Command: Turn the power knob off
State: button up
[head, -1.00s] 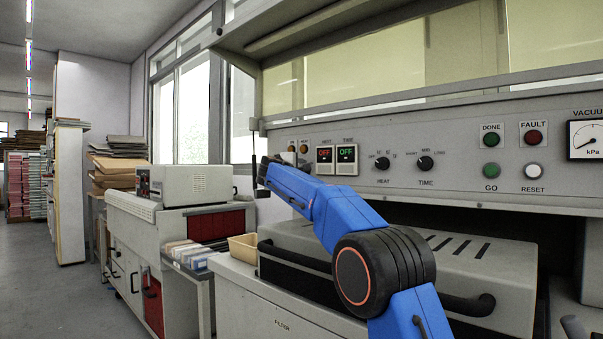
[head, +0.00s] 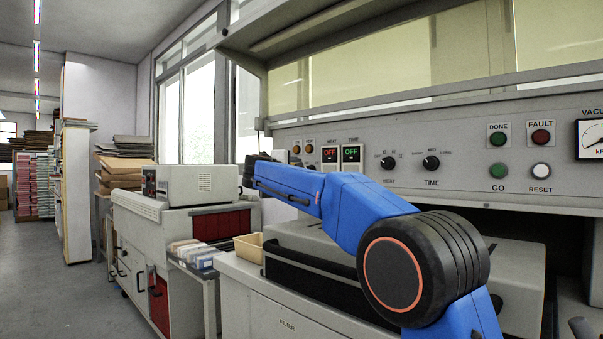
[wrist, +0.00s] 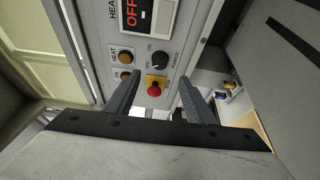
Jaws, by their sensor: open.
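The power knob (wrist: 158,60) is a round black knob on the grey panel, with ON, OFF and POWER lettering beside it in the wrist view. A red emergency button (wrist: 154,90) on a yellow base sits just nearer than the knob. My gripper (wrist: 155,85) is open and empty, its two dark fingers reaching toward the panel on either side of the red button. The knob appears beyond the fingertips, apart from them.
Further right on the panel are the HEAT knob (head: 388,163) and TIME knob (head: 431,163). A tan bin (head: 248,246) stands below the arm.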

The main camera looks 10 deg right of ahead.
jog(key=v, duration=0.6)
jog(key=shift+s+a, duration=0.1)
dwell(0.3)
